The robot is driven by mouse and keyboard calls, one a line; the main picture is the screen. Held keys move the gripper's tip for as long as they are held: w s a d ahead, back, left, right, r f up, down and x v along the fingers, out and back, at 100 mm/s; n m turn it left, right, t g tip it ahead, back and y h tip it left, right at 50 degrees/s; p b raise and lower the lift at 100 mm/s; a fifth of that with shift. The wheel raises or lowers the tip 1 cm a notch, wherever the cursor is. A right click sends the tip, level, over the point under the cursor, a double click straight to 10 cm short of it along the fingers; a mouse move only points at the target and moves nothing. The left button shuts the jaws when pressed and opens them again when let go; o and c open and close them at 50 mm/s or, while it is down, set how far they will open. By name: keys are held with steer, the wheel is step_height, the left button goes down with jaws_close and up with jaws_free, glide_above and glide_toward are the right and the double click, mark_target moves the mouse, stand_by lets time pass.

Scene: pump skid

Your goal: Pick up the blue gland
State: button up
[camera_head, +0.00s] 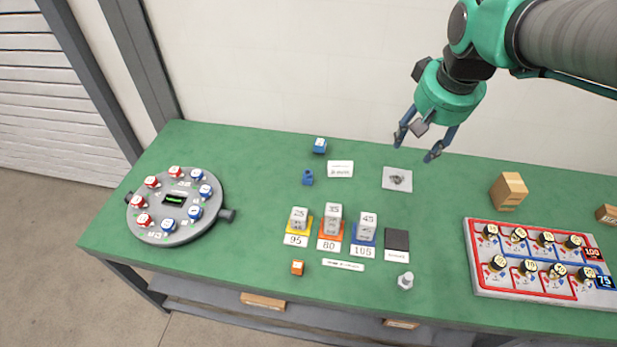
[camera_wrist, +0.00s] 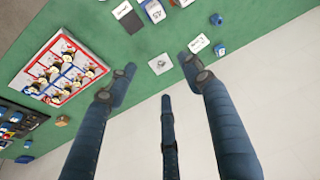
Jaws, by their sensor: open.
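Two small blue pieces lie on the green table, left of the white label card. One is a small blue fitting (camera_head: 308,177). The other is a blue block with a pale top (camera_head: 319,146), nearer the wall. I cannot tell for sure which is the gland. In the wrist view the fitting (camera_wrist: 216,19) and the block (camera_wrist: 220,50) show at the upper right, outside my fingers. My gripper (camera_head: 416,144) is open and empty, above the table's back edge and well to the right of both. Its spread fingers also show in the wrist view (camera_wrist: 158,74).
A grey plate with a small metal part (camera_head: 397,179) lies below my gripper. The label card (camera_head: 340,169) lies beside the blue pieces. Numbered blocks on coloured cards (camera_head: 333,220) stand in front. A round dial fixture (camera_head: 175,205) is left; a red-edged tray (camera_head: 475,255) and wooden block (camera_head: 509,190) are right.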

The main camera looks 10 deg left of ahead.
steer(key=w+a+f+n+g, duration=0.1)
steer(key=w+a+f, duration=0.4)
steer(key=w, duration=0.5)
steer(key=n+g, duration=0.3)
glide_above(308, 173)
step_height(308, 173, down, 25)
steer(key=shift+s+f+h, duration=0.1)
steer(key=shift+f+h, duration=0.15)
steer(key=shift+h, duration=0.05)
steer(key=shift+f+b, duration=0.7)
steer(key=shift+f, duration=3.55)
steer(key=shift+f, duration=0.15)
steer(key=shift+f+b, duration=0.55)
steer(key=shift+f, duration=1.9)
